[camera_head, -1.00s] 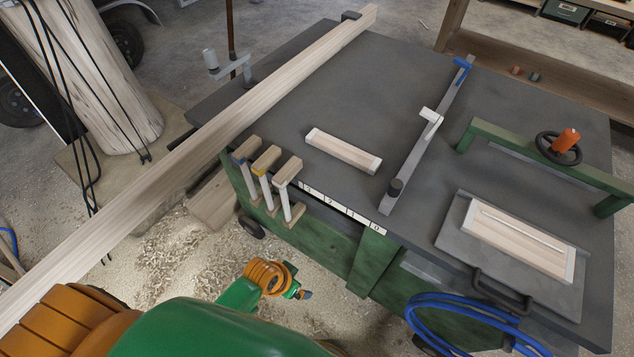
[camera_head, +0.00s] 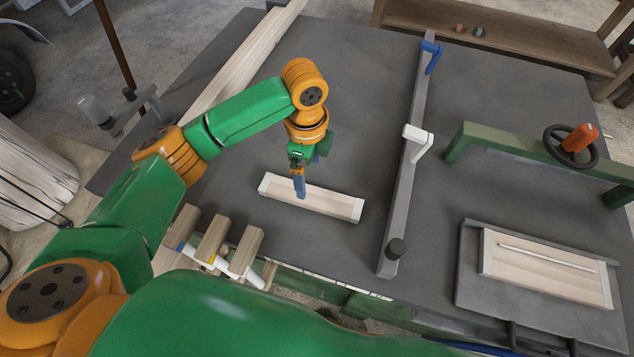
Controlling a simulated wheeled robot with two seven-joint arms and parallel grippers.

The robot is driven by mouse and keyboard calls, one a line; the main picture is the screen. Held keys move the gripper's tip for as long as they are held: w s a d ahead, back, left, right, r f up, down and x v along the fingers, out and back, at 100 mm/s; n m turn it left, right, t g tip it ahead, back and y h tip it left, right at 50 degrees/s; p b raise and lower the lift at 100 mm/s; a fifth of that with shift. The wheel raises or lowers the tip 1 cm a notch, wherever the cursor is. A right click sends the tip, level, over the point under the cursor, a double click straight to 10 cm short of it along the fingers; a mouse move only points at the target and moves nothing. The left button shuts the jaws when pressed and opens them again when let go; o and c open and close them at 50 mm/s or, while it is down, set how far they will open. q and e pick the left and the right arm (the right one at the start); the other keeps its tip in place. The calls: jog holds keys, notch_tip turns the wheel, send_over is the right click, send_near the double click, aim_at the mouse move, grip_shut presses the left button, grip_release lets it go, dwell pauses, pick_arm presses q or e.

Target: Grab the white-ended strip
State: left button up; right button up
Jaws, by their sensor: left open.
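The white-ended strip (camera_head: 335,207) is a short pale wooden piece with a white band at each end, lying flat on the dark table top in the middle of the head view. My left gripper (camera_head: 300,194) points down over the strip, left of its middle, and hides a small part of it. Its jaws are open. Whether the fingertips touch the strip or hang just above it, I cannot tell. My right gripper is not in view.
A grey rail (camera_head: 410,165) with a white clamp stands right of the strip. A second pale board (camera_head: 545,275) with white ends lies on a grey plate further right. Wood-headed tools (camera_head: 213,240) hang at the near edge. A long plank (camera_head: 240,70) lies behind my arm.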

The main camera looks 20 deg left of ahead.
aim_at(310, 194)
pick_arm(q)
jog(key=f, duration=0.2)
jog(key=s+f, duration=0.1)
jog(key=f, duration=0.1)
jog(key=f+p, duration=0.1)
jog(key=shift+s+d+f, duration=0.3)
jog(key=shift+s+f, duration=0.05)
jog(key=shift+f, duration=0.05)
jog(key=shift+w+f, duration=0.25)
jog(key=shift+w, duration=0.05)
jog(key=shift+s+r, duration=0.1)
jog(key=shift+s, duration=0.05)
jog(key=c, duration=1.3)
jog(key=shift+c, duration=1.2)
